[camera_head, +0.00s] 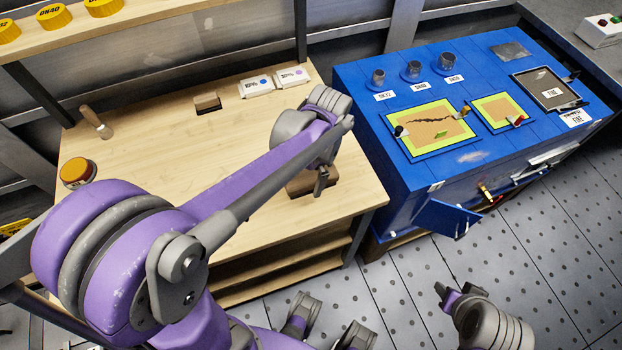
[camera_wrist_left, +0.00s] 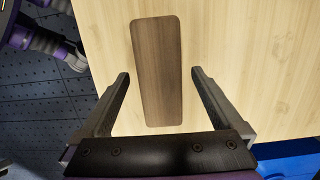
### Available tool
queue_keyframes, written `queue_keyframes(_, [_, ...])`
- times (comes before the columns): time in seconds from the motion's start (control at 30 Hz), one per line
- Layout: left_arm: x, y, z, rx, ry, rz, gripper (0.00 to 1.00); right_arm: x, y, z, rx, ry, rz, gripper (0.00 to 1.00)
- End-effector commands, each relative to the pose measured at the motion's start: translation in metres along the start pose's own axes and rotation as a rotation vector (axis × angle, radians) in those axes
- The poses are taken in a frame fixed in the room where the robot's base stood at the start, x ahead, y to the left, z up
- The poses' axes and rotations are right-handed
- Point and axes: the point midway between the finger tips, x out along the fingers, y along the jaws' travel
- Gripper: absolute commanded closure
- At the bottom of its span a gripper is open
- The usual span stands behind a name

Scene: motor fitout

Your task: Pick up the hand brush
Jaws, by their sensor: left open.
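A long brown wooden block with rounded corners, which looks like the back of the hand brush (camera_wrist_left: 157,70), lies on the light wooden bench. Any bristles are hidden. In the head view the hand brush (camera_head: 326,190) is at the bench's front right, partly covered by my left gripper. My left gripper (camera_head: 321,180) is open above it. In the left wrist view, the fingers of my left gripper (camera_wrist_left: 160,76) stand on both sides of the block, with gaps between. My right gripper (camera_head: 449,294) is low at the lower right, over the floor; its jaws are unclear.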

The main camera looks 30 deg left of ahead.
Motion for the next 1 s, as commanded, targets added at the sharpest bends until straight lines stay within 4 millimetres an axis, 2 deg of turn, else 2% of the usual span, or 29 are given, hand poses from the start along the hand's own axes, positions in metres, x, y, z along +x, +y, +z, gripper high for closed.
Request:
queue_keyframes(0.1, [0.0068, 0.0, 0.0001, 0.0, 0.0, 0.0, 0.0, 0.0008, 0.0, 0.0005, 0.0, 0.0, 0.0, 0.5])
queue_keyframes(0.3, [0.0066, 0.0, 0.0002, 0.0, 0.0, 0.0, 0.02, 0.0006, 0.0, 0.0004, 0.0, 0.0, 0.0, 0.5])
queue_keyframes(0.83, [0.0063, 0.0001, 0.0002, -0.001, 0.0, 0.0, 0.97, 0.0006, 0.0, 0.0004, 0.0, 0.0, 0.0, 0.5])
queue_keyframes(0.87, [0.0063, 0.0001, 0.0002, -0.001, 0.0, 0.0, 1.0, 0.0006, 0.0, 0.0004, 0.0, 0.0, 0.0, 0.5])
queue_keyframes(1.0, [0.0062, 0.0001, 0.0002, -0.001, 0.0, 0.0, 1.0, 0.0006, 0.0, 0.0004, 0.0, 0.0, 0.0, 0.5])
